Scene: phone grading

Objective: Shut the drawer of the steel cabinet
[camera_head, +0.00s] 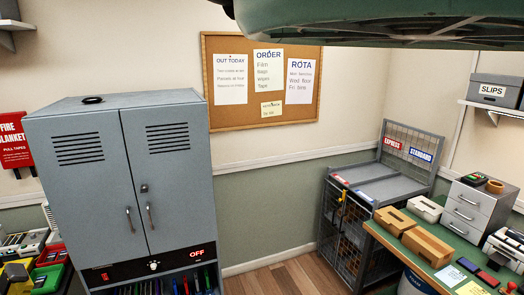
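A tall grey steel cabinet (188,185) stands at the left, with two vented doors that look shut. Below the doors is a black panel (150,267) with a knob and a lit "OFF" sign. Under it a row of thin coloured items (165,287) is cut off by the bottom edge, so I cannot tell whether a drawer there is open. A small grey drawer unit (478,208) with several handled fronts stands on the green desk at the right; its drawers look shut. My gripper is not in view.
A wire cage cabinet (345,235) stands between the tall cabinet and the desk (432,262). Wooden floor (270,280) shows between the two cabinets. Wooden boxes (427,246) sit on the desk. Coloured bins (48,277) are at lower left. A green shape covers the top right.

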